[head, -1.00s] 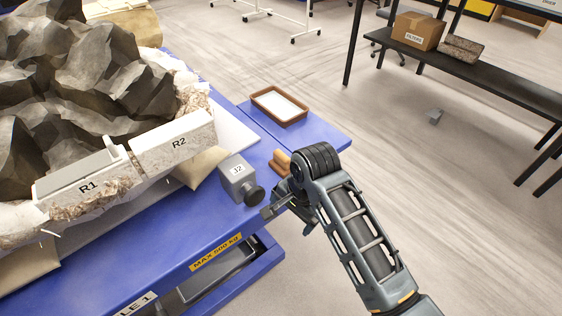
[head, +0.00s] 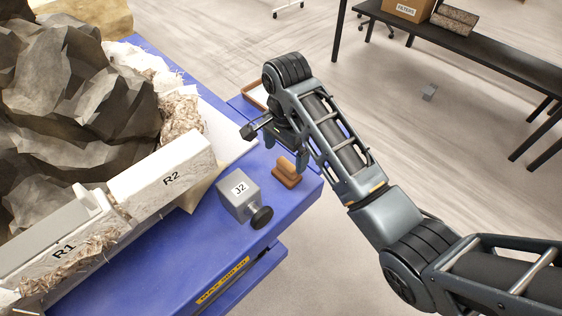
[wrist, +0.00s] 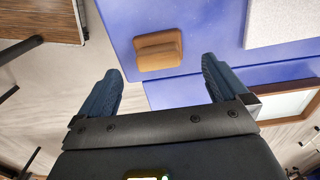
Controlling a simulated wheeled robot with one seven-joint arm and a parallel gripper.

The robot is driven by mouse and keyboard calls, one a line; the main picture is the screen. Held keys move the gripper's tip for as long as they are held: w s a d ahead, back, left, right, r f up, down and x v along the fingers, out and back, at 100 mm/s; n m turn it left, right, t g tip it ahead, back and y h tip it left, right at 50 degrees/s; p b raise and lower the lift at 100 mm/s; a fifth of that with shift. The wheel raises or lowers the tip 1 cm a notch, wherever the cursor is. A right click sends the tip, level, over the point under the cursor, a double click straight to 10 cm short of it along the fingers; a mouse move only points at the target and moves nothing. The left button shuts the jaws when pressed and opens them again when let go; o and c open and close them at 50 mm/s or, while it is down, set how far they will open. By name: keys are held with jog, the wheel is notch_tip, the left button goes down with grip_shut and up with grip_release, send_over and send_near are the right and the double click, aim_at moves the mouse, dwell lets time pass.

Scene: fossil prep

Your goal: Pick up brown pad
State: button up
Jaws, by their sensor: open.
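The brown pad (head: 285,178) sits on the blue table near its right edge. It looks like a flat block with a raised grip along its top. It also shows in the wrist view (wrist: 158,58), just beyond and between the fingers. My gripper (head: 285,160) is open and empty. It hangs close behind and above the pad in the head view. In the wrist view its two dark fingers (wrist: 158,76) are spread wider than the pad, with no contact visible.
A grey block marked J2 (head: 239,200) with a dark knob stands left of the pad. White blocks R1 (head: 60,240) and R2 (head: 165,175) edge a large dark rock (head: 85,95). A brown-rimmed tray (wrist: 300,117) lies nearby, mostly hidden by my arm in the head view.

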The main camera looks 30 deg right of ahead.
aim_at(287, 164)
jog(key=f, duration=0.7)
jog(key=shift+s+d+f, duration=0.1)
jog(key=shift+d+f, duration=0.1)
jog(key=shift+f, duration=0.05)
jog(key=c, duration=1.3)
jog(key=shift+r, duration=0.1)
